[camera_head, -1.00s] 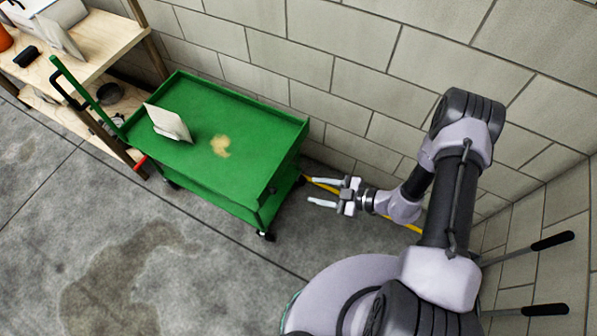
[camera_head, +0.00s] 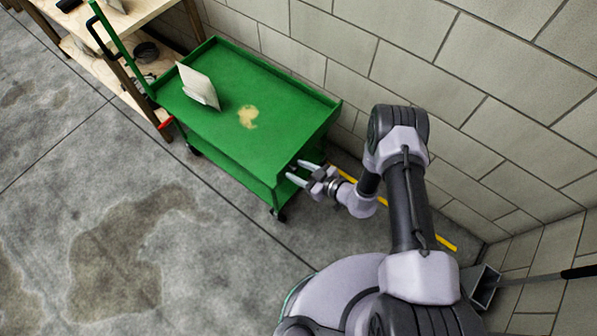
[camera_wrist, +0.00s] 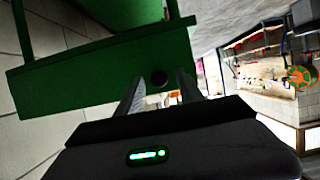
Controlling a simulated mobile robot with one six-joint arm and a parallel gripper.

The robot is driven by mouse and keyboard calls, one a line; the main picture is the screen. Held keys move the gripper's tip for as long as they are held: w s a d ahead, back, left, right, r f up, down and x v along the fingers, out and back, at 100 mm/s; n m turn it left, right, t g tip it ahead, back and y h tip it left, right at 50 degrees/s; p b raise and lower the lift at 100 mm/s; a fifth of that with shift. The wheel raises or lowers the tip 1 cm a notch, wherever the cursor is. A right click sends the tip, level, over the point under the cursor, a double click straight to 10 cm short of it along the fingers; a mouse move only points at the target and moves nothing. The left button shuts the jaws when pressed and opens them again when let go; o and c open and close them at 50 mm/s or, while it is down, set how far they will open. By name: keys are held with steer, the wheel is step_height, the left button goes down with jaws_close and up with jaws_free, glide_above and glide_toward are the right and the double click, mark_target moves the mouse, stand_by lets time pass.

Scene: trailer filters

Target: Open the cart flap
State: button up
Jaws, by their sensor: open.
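The green cart (camera_head: 180,98) stands against the block wall in the head view, its flat top edged by a low rim. Its near end panel (camera_head: 310,140) faces my gripper (camera_head: 299,173). My gripper is open and empty, with its two fingers pointing at that end, close to it; I cannot tell whether they touch. In the wrist view, the green panel (camera_wrist: 85,75) fills the upper left, and a dark round hole or knob (camera_wrist: 159,77) shows between the fingers (camera_wrist: 158,98). No flap stands out clearly as a separate part.
A pale folded board or booklet (camera_head: 199,86) stands on the cart top. A wooden shelf (camera_head: 150,8) is at the upper left. A yellow strip (camera_head: 437,236) runs along the wall base. A dustpan-like tool (camera_head: 482,285) is at the right. Open concrete floor lies at the left.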

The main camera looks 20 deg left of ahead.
jaws_close()
stand_by(1.5)
